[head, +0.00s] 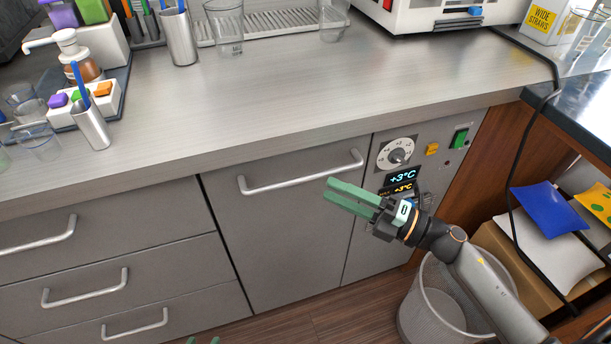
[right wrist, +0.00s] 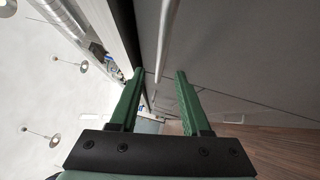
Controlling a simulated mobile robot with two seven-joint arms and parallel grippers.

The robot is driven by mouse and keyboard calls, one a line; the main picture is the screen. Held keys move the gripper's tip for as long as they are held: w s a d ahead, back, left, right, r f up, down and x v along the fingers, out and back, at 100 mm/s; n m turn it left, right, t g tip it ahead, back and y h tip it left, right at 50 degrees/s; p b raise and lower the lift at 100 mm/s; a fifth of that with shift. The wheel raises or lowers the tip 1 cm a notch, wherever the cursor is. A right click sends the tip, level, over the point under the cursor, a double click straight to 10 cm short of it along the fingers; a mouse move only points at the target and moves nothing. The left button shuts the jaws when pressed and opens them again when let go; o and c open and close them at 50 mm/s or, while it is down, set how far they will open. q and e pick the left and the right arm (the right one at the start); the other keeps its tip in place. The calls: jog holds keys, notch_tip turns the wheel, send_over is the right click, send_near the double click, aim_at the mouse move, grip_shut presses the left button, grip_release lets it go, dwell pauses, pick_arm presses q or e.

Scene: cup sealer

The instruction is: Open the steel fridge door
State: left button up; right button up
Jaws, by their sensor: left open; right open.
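The steel fridge door (head: 285,235) is shut, flush with the grey cabinet front under the counter. Its pale bar handle (head: 300,178) runs across the top of the door. My right gripper (head: 328,192) is open and empty, its green fingers pointing left, just in front of the door below the handle's right end. In the right wrist view, a pale bar that looks like the handle (right wrist: 166,40) extends ahead of the open fingers (right wrist: 160,72); contact is not visible.
A control panel (head: 400,178) with a dial and +3°C displays is right of the door. A mesh bin (head: 430,310) stands below my right arm. Drawers (head: 90,245) are at left. Cups and a sealer (head: 450,15) stand on the counter. Floor before the door is clear.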

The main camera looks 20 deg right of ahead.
aim_at(307, 176)
jog(key=x, duration=0.7)
jog(key=shift+d, duration=0.1)
grip_shut()
jog(key=shift+f, duration=0.1)
dwell(1.1)
